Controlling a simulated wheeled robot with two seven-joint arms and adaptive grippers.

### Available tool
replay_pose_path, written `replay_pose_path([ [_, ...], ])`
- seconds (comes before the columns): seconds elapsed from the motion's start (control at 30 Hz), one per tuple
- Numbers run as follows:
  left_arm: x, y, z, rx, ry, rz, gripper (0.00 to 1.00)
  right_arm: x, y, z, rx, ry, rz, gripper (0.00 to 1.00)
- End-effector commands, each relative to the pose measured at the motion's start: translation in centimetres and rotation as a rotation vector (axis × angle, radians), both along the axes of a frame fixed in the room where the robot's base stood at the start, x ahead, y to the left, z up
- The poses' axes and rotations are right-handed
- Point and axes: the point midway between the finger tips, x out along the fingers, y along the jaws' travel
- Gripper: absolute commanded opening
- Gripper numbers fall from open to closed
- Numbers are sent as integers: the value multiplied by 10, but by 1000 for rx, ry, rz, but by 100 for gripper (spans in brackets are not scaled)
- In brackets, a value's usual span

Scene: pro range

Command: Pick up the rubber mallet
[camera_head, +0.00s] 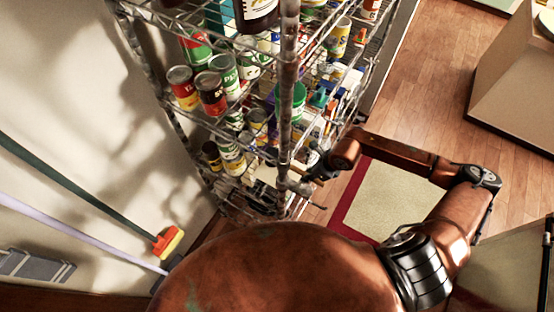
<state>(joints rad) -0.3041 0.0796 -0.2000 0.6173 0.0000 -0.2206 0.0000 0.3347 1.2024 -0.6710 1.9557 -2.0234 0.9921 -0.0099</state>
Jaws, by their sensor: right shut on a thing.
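My right arm reaches in from the lower right, and its gripper (316,172) is at the near corner post of the wire shelf, at the height of a lower tier. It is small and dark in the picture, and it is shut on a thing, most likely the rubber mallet. The fingers and the post hide most of that thing, so its head and handle cannot be made out clearly. My left gripper is not in view.
The wire shelf (288,95) holds several cans (210,92) and a green tub (291,101). A broom (168,241) leans at the left wall. A red-edged rug (385,200) lies on the wood floor, and a beige cabinet (515,85) stands at the right.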

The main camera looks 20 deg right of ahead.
Motion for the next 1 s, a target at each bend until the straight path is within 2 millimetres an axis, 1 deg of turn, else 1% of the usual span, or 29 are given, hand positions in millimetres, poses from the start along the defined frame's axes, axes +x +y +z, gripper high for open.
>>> replay_pose_path([
  [0.07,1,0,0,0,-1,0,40,0,0,0,0,0,0,0],
  [0.47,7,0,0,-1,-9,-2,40,0,0,2,1,-3,1,0],
  [0.63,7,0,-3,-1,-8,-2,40,-2,-3,8,-1,-4,1,0],
  [0.77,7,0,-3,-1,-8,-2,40,-2,-2,25,0,-4,1,0],
  [1.0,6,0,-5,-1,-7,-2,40,-2,-3,63,-1,-5,2,0],
])
